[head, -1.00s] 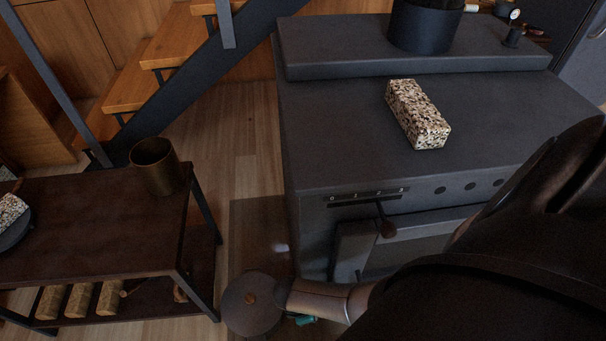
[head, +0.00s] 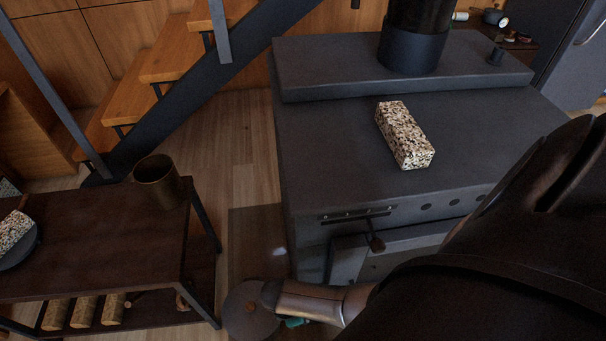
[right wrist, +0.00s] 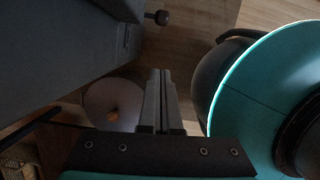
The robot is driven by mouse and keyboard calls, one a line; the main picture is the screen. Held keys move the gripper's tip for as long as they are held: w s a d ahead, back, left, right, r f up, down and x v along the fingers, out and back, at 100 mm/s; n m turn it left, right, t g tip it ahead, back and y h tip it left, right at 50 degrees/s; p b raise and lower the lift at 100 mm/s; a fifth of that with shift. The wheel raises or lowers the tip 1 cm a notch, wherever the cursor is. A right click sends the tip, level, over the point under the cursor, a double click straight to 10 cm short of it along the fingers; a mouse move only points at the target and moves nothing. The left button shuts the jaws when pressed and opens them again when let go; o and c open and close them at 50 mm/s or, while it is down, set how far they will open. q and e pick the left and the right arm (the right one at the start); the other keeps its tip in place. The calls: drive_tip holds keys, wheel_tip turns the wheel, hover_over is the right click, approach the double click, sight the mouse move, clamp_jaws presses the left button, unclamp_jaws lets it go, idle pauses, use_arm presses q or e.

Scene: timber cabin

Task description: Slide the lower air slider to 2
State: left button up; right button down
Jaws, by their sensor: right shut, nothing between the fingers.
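The dark grey stove (head: 300,170) stands right of centre in the head view. Its front has a marked slotted plate (head: 356,215) with a dark knob (head: 376,244) below it. I cannot tell whether this knob belongs to an air slider; no separate lower slider shows clearly, and my right arm covers much of the lower front. My right gripper (right wrist: 158,76) is shut and empty in the right wrist view, beside the stove's grey side and apart from it. A dark knob (right wrist: 160,17) sticks out beyond the fingertips. My left gripper is not in view.
A round lidded container (head: 246,318) stands on the floor near the stove's front, also below the fingers in the right wrist view (right wrist: 100,108). A dark side table (head: 100,225) with a brass pot (head: 157,184) stands left. A speckled block (head: 404,136) lies on the stove.

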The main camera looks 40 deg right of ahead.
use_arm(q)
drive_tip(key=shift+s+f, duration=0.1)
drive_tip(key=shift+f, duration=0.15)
use_arm(e)
drive_tip(key=shift+a+r, duration=0.1)
drive_tip(key=shift+r, duration=0.1)
drive_tip(key=s+a+r+m+t+h+b, duration=0.3)
drive_tip(key=m, duration=1.6)
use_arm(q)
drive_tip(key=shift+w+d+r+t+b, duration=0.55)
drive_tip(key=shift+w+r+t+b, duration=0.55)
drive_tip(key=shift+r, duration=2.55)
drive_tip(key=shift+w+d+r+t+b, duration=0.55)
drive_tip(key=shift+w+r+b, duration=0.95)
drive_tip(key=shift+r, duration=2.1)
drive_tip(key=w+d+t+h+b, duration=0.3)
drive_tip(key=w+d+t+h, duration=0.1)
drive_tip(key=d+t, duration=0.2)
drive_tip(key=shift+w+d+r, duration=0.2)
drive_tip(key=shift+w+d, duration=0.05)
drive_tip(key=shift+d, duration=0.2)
use_arm(e)
drive_tip(key=s+d+x, duration=0.2)
drive_tip(key=x, duration=1)
drive_tip(key=shift+s+d, duration=0.15)
drive_tip(key=shift+d, duration=0.15)
